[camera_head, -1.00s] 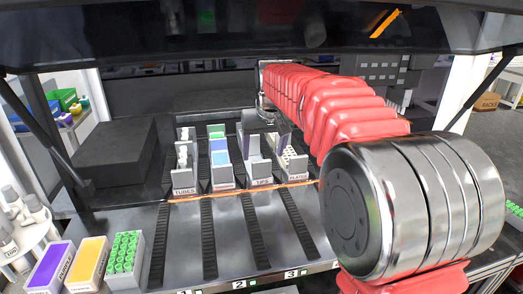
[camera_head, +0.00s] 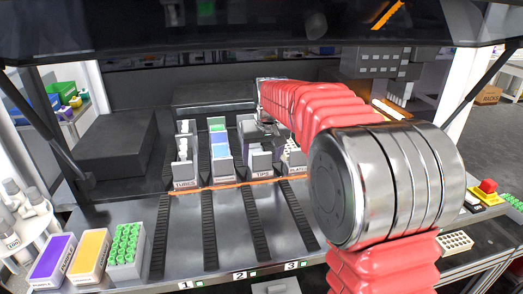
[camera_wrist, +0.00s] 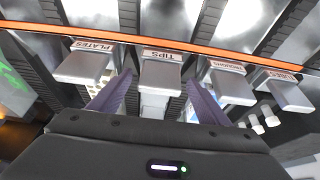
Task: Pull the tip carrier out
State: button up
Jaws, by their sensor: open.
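The tip carrier (camera_head: 262,163) is a grey upright block labelled TIPS in the head view, third from left in a row of carriers. In the wrist view its grey front handle (camera_wrist: 160,72) is near the middle. My gripper (camera_wrist: 159,84) is open, with one purple finger to each side of that handle. I cannot tell whether either finger touches it. In the head view my gripper (camera_head: 267,133) is a dark shape above and behind the TIPS front, partly hidden.
An orange strip (camera_head: 215,187) crosses in front. The metal deck with dark tracks (camera_head: 230,225) is clear.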

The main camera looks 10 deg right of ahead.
jog(key=shift+w+f, duration=0.15)
jog(key=shift+f, duration=0.2)
jog(key=c, duration=1.4)
